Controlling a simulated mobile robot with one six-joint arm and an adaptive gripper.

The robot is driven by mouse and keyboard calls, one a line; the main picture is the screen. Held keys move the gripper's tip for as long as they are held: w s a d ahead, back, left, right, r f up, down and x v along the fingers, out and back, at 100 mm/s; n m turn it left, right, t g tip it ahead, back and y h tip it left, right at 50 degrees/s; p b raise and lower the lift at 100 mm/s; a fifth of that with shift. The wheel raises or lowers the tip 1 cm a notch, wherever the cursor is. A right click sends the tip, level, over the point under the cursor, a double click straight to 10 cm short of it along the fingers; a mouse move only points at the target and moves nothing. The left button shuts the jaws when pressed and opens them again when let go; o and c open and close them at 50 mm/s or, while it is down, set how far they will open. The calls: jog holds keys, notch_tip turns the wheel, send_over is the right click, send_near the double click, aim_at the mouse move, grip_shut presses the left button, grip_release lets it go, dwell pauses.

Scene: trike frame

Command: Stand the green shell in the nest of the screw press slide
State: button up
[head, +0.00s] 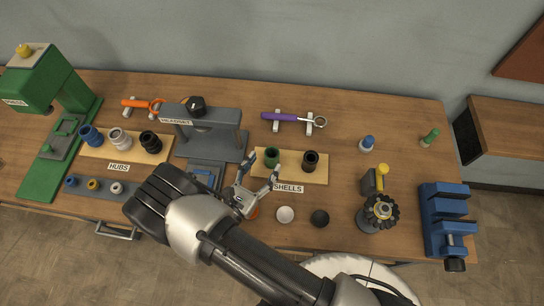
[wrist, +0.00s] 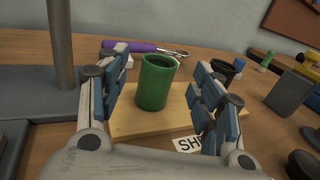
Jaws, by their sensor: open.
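The green shell (head: 271,157) stands upright on the wooden board labelled SHELLS (head: 317,171). In the wrist view the shell (wrist: 155,82) shows its open top, centred between my fingers. My gripper (head: 262,168) is open and empty, its fingers pointing at the shell, with a visible gap on each side in the wrist view (wrist: 163,85).
A black shell (head: 310,160) stands right of the green one. A purple-handled wrench (head: 288,117) lies behind the board. White (head: 285,214) and black (head: 320,217) round pieces lie in front. A blue vise (head: 446,218) is at the right.

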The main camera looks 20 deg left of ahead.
aim_at(268, 158)
jog(key=w, duration=0.5)
jog(key=shift+w+d, duration=0.3)
jog(key=shift+w, duration=0.1)
jog(key=shift+c, duration=0.5)
jog(key=c, duration=1.3)
